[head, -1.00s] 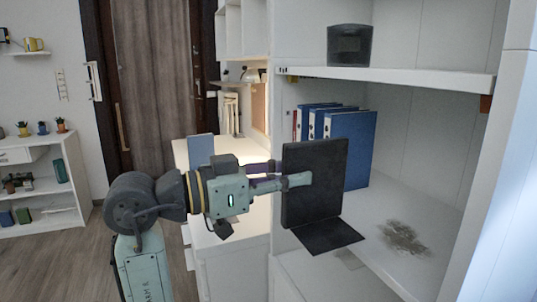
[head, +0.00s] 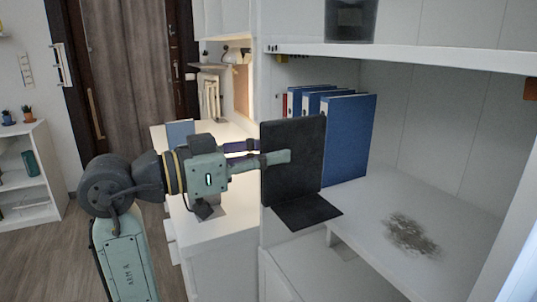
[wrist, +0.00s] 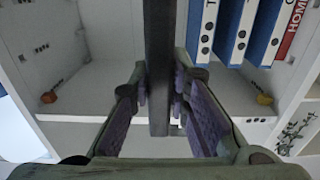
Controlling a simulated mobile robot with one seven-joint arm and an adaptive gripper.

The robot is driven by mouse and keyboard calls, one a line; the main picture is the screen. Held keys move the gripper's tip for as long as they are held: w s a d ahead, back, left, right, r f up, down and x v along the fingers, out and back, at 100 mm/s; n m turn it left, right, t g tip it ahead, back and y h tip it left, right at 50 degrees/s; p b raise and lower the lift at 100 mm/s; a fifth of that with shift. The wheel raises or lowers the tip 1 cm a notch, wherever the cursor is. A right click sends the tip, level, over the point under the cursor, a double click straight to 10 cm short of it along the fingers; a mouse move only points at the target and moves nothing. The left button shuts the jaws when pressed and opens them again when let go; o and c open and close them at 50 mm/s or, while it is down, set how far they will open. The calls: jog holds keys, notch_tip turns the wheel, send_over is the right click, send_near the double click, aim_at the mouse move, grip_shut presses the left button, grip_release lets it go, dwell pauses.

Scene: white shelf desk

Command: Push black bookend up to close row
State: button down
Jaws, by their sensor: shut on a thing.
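My gripper (head: 274,154) is shut on the black bookend (head: 306,135), a dark L-shaped plate. One finger lies on the face of the upright and the other is behind it. The upright stands about vertical, and its base plate (head: 305,211) points toward the viewer near the shelf's front edge. I cannot tell whether the base touches the shelf. The blue binders (head: 348,140) stand in a row behind it. In the wrist view the bookend (wrist: 159,50) is an edge-on dark strip between the fingers, with the binders (wrist: 236,25) to its right, across a gap.
The shelf board (head: 372,205) is bare to the right except for a grey-brown speckled patch (head: 411,235). An upper shelf (head: 420,56) with a dark container (head: 350,20) hangs above. A side panel stands at the right. A lit desk (head: 212,226) is at left.

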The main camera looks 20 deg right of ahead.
aim_at(307, 171)
jog(key=w+d+p, duration=0.2)
jog(key=d, duration=1.7)
jog(key=shift+s+d+f+b, duration=0.1)
jog(key=shift+d+f+b, duration=0.05)
jog(key=shift+f+b, duration=0.9)
jog(key=shift+s+d+f+b, duration=0.1)
jog(key=shift+d+f+b, duration=0.05)
jog(key=shift+f+b, duration=0.9)
jog(key=shift+f, duration=0.2)
jog(key=c, duration=1.4)
grip_release()
jog(key=shift+c, duration=0.2)
jog(key=shift+a, duration=0.1)
jog(key=a, duration=0.8)
jog(key=s+a, duration=0.1)
jog(key=a, duration=0.2)
jog(key=shift+a, duration=0.4)
